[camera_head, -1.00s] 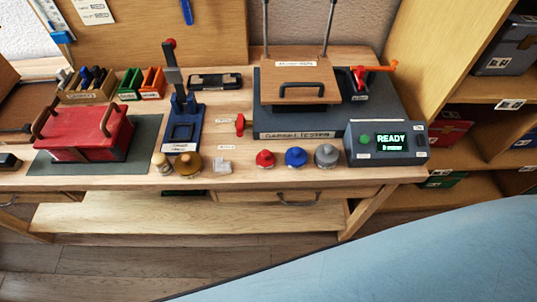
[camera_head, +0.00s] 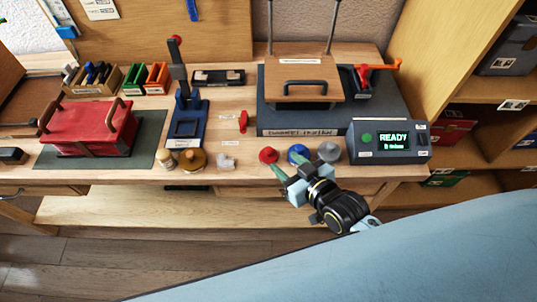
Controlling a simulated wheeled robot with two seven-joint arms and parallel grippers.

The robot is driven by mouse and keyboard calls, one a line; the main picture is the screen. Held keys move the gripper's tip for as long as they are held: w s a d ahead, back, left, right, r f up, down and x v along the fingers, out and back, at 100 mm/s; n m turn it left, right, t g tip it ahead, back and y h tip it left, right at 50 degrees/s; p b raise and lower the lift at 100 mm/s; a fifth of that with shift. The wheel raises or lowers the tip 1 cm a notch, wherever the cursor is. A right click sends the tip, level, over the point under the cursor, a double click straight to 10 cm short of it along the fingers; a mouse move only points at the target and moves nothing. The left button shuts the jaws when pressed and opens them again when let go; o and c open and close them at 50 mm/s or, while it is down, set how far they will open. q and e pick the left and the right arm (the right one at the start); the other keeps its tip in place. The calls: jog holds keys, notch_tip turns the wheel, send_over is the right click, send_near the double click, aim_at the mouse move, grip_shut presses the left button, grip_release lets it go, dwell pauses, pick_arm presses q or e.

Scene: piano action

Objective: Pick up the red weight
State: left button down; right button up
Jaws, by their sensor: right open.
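The red weight (camera_head: 268,155) sits on the front part of the wooden bench, at the left end of a row of three weights. The blue weight (camera_head: 298,153) is beside it, and the grey weight (camera_head: 329,151) is at the right end. My right gripper (camera_head: 281,178) is open and empty, in front of the red and blue weights at the bench's front edge. Its fingers point up and left and partly cover the lower side of the blue weight. My left gripper does not show.
Behind the weights stands a dark testing unit (camera_head: 290,131) with a wooden press plate. A control box (camera_head: 390,142) reading READY is to the right. A brass knob (camera_head: 194,160) and small clear parts are to the left. A red case (camera_head: 88,127) lies further left.

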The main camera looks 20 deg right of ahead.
aim_at(270, 151)
jog(key=x, duration=0.6)
jog(key=b+x, duration=0.1)
jog(key=x, duration=0.2)
jog(key=shift+f, duration=0.45)
jog(key=shift+r, duration=0.1)
grip_shut()
